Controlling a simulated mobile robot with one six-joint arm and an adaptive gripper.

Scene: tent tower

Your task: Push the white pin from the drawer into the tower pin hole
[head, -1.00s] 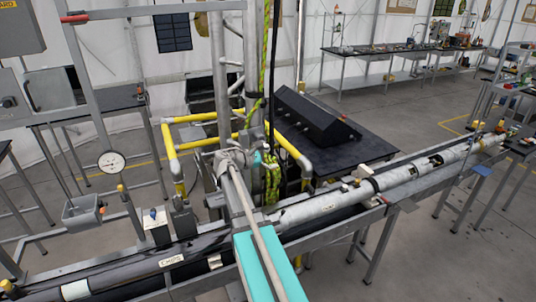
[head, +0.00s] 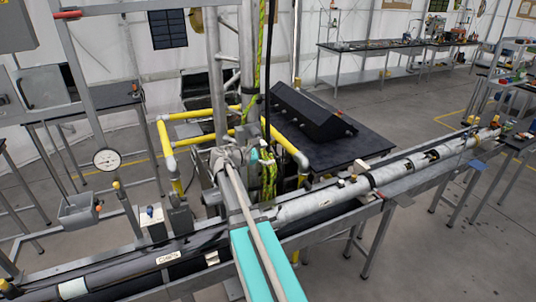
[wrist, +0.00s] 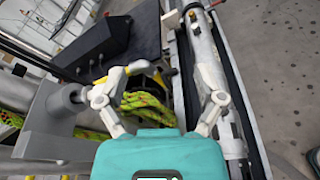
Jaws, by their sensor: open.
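The tower (head: 216,75) of grey upright pipes rises behind my arm in the head view, with a green-yellow rope (head: 269,170) beside it. My gripper (wrist: 160,78) is open in the wrist view, its two pale fingers spread wide. Nothing shows held between them. The rope also shows beyond and between the fingers (wrist: 145,105). In the head view my arm reaches toward the tower base, and the gripper there is too small and cluttered to make out. I cannot pick out the white pin, the drawer or the tower pin hole with certainty.
A long pipe (head: 310,203) lies on a metal rail frame across the front. Yellow railings (head: 169,155) surround the tower base. A black table (head: 355,150) with a black sloped box (head: 310,115) stands behind. A round gauge (head: 106,159) and grey bin (head: 78,211) are at left. Open floor lies at right.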

